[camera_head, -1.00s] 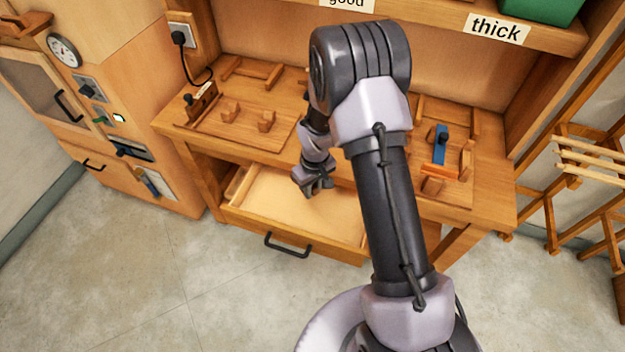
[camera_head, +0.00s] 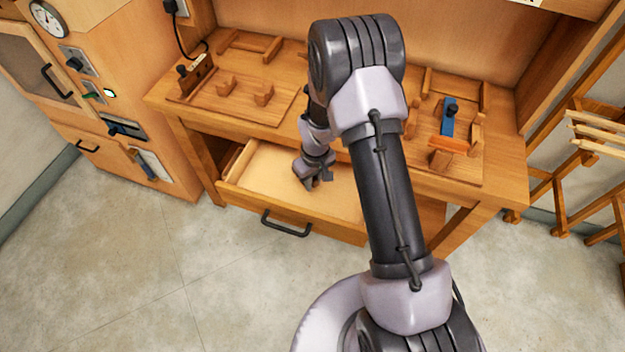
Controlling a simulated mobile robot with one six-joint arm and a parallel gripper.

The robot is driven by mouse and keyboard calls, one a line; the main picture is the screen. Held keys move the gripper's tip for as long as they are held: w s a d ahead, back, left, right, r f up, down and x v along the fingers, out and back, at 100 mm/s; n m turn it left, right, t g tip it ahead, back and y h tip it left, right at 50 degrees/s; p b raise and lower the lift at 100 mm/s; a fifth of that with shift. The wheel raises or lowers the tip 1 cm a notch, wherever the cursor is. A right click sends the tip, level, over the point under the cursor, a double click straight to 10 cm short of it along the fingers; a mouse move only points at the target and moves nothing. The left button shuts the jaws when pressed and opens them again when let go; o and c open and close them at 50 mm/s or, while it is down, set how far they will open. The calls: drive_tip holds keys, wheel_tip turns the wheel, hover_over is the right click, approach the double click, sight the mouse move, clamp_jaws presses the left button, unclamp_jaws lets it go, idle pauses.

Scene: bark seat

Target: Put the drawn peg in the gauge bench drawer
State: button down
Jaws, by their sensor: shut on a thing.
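The gauge bench drawer (camera_head: 250,195) is pulled out below the bench top, with its dark handle (camera_head: 287,224) toward me. Its visible floor is bare pale wood. My gripper (camera_head: 314,184) points down over the right part of the drawer and looks to be inside or just above it; the exact height I cannot tell. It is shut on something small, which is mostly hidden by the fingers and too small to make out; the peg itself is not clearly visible.
The bench top (camera_head: 220,112) carries wooden blocks at left and a blue tool (camera_head: 448,118) with an orange block (camera_head: 447,145) at right. A cabinet with a gauge (camera_head: 47,17) stands at left, a wooden rack (camera_head: 590,150) at right. The floor in front is clear.

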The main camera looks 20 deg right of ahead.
drive_tip(key=c, duration=1.2)
unclamp_jaws()
drive_tip(key=shift+r, duration=0.1)
wheel_tip(320, 180, up, 17)
drive_tip(key=s+p, duration=0.1)
drive_tip(key=p, duration=0.5)
drive_tip(key=shift+d+r, duration=0.15)
drive_tip(key=shift+r, duration=0.05)
drive_tip(key=s+a+r+m+t, duration=0.1)
drive_tip(key=s+r, duration=0.2)
drive_tip(key=r, duration=0.4)
drive_tip(key=s+a+r+m+t, duration=0.1)
drive_tip(key=s+r+m, duration=0.1)
drive_tip(key=r, duration=0.5)
drive_tip(key=s+a+r+m+t+y+b, duration=0.1)
drive_tip(key=s+a+r+m, duration=0.1)
drive_tip(key=s+r, duration=0.3)
drive_tip(key=s+a+r+m+t, duration=0.1)
drive_tip(key=s+r, duration=0.4)
drive_tip(key=s, duration=0.8)
drive_tip(key=shift+a+m+t+y+b, duration=0.4)
drive_tip(key=shift+m+t, duration=0.1)
drive_tip(key=shift+m, duration=0.5)
